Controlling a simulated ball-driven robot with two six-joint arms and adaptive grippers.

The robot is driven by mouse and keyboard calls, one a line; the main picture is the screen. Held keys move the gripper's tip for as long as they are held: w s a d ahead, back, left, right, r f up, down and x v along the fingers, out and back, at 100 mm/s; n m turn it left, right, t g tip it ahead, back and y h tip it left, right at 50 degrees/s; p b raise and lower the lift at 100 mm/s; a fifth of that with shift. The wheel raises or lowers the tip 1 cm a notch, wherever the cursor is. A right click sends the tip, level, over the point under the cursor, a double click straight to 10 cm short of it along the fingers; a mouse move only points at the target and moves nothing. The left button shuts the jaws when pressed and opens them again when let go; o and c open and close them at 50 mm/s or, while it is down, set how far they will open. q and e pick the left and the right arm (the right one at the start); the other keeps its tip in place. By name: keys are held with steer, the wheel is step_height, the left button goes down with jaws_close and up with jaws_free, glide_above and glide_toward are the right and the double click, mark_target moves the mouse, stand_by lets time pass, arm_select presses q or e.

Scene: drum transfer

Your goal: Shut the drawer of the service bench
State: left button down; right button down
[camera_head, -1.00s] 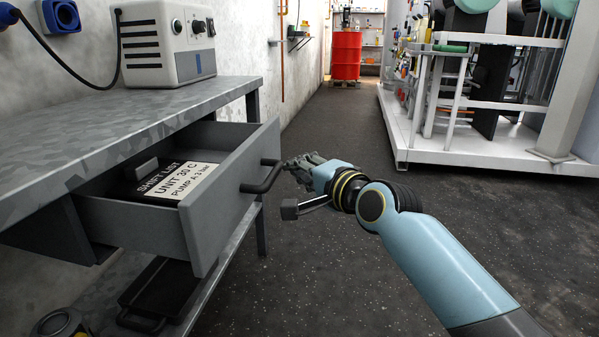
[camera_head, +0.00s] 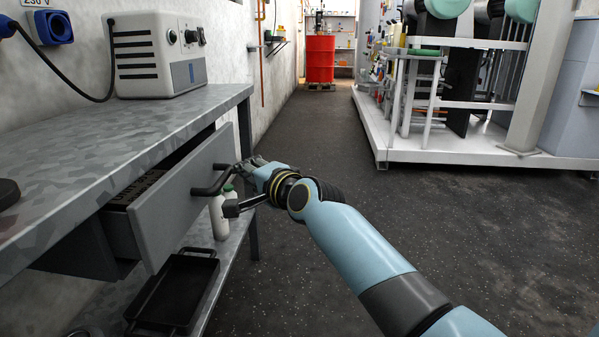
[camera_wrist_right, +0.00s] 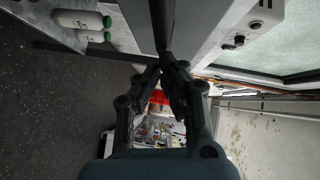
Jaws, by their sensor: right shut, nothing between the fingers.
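My left gripper is not in view.
On the lower shelf are a black tray (camera_head: 175,292) and white bottles (camera_head: 218,218) with green caps. A grey device (camera_head: 160,55) stands on the bench top. The dark floor right of the bench is clear up to a white platform (camera_head: 440,155). A red drum (camera_head: 320,60) stands far back.

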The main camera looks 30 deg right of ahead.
mark_target(230, 171)
steer(key=w+a, duration=0.2)
steer(key=a, duration=0.1)
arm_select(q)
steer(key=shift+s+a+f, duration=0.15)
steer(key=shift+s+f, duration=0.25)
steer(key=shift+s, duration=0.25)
arm_select(e)
steer(key=shift+w+a, duration=0.1)
steer(key=shift+a, duration=0.15)
steer(key=shift+f, duration=0.1)
